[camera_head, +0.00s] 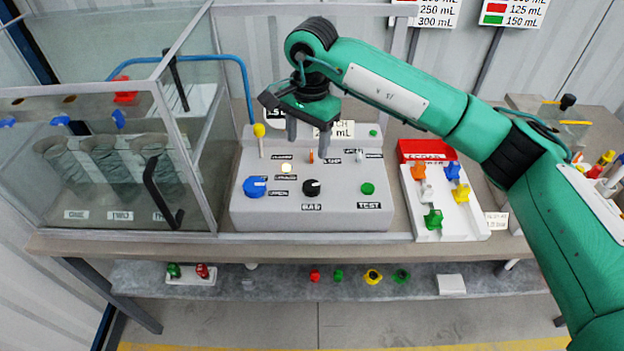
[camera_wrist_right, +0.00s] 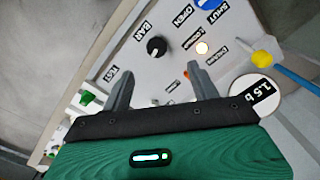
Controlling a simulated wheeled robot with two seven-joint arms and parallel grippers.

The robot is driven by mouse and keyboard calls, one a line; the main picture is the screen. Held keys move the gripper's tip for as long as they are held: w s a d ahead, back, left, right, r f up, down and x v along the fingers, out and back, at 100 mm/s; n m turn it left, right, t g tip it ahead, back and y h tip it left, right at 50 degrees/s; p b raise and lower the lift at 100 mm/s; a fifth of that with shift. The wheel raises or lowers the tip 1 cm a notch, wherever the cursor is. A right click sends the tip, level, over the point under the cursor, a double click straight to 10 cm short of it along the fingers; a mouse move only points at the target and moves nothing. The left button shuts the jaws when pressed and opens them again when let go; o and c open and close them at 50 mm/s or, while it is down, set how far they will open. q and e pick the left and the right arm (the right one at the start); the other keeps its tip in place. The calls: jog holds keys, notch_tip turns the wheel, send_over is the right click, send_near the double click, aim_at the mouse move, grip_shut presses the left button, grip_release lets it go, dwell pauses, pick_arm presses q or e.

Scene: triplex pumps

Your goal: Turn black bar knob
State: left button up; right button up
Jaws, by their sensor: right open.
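The black bar knob (camera_head: 311,188) is a round black knob with a light pointer mark, low in the middle of the grey control panel (camera_head: 255,215). It also shows in the right wrist view (camera_wrist_right: 157,47), beyond the fingertips and apart from them. My right gripper (camera_head: 308,147) is open and empty above the back part of the panel. In the right wrist view its two fingers (camera_wrist_right: 160,78) stand wide apart, with panel surface between them. My left gripper is not in view.
Around the knob are a blue knob (camera_head: 255,187), a green button (camera_head: 368,188), a lit button (camera_head: 286,167) and a yellow-tipped lever (camera_head: 260,140). A glass case (camera_head: 100,180) stands left. A white tray (camera_head: 465,225) with coloured valves stands right.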

aim_at(312, 185)
jog(key=shift+h, duration=0.3)
jog(key=f+p, duration=0.1)
jog(key=f, duration=0.3)
jog(key=f+p, duration=0.1)
jog(key=f, duration=0.3)
jog(key=d+f+p, duration=0.1)
jog(key=f+p, duration=0.1)
jog(key=f, duration=0.1)
jog(key=shift+w+f, duration=0.25)
jog(key=shift+f, duration=0.95)
jog(key=shift+c, duration=0.4)
